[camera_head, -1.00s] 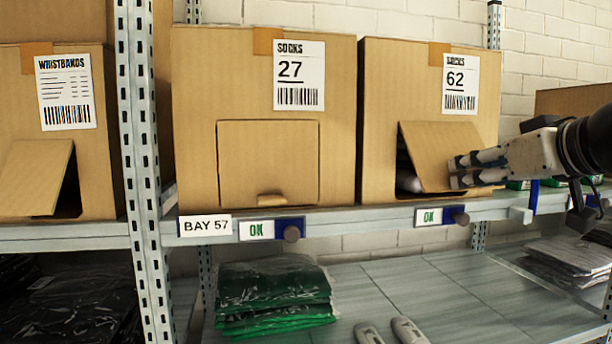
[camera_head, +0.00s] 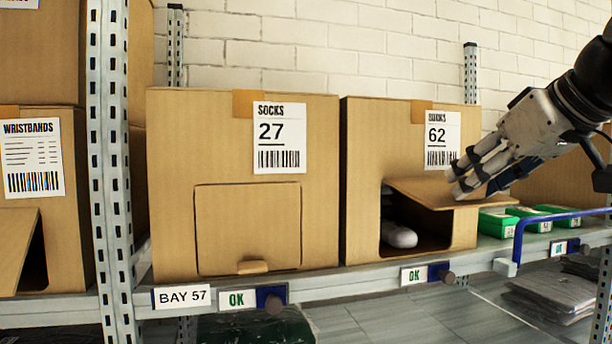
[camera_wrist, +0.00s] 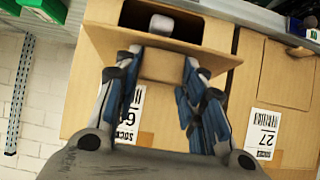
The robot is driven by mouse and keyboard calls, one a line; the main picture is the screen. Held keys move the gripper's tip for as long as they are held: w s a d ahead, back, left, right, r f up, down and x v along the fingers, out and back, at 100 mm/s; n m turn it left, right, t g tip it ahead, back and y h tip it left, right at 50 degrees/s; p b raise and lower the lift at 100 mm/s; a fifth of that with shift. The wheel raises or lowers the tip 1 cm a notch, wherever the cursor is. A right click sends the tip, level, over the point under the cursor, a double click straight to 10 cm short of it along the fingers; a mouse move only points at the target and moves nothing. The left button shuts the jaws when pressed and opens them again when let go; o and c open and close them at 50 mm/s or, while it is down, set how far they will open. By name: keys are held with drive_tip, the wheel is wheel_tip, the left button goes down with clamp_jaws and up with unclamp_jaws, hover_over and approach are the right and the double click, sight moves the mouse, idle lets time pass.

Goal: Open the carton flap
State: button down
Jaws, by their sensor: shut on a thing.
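The carton labelled SOCKS 62 (camera_head: 365,150) stands on the shelf at right of centre. Its front flap (camera_head: 425,190) is swung up and out, nearly level, above a dark opening. A rounded white item (camera_head: 399,236) shows inside, and also in the wrist view (camera_wrist: 160,27). My gripper (camera_head: 460,180) is shut on the flap near its outer edge, reaching in from the upper right. In the wrist view my gripper (camera_wrist: 165,62) has its fingers on either side of the flap's tab (camera_wrist: 162,68). The exact contact is partly hidden by the fingers.
The SOCKS 27 carton (camera_head: 320,200) stands close on the left with its flap closed. A WRISTBANDS carton (camera_head: 75,240) is beyond the upright (camera_head: 108,150). Green boxes (camera_head: 497,224) and a blue rail (camera_head: 545,219) lie to the right, below my arm.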

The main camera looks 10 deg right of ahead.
drive_tip(key=shift+w+r, duration=0.15)
drive_tip(key=shift+r, duration=0.05)
drive_tip(key=shift+f+g, duration=0.15)
drive_tip(key=shift+g, duration=0.15)
drive_tip(key=c, duration=1.3)
unclamp_jaws()
drive_tip(key=shift+w, duration=0.1)
drive_tip(key=shift+c, duration=0.2)
drive_tip(key=shift+o, duration=1.2)
drive_tip(key=shift+w, duration=0.4)
drive_tip(key=shift+o, duration=0.5)
drive_tip(key=shift+s, duration=0.4)
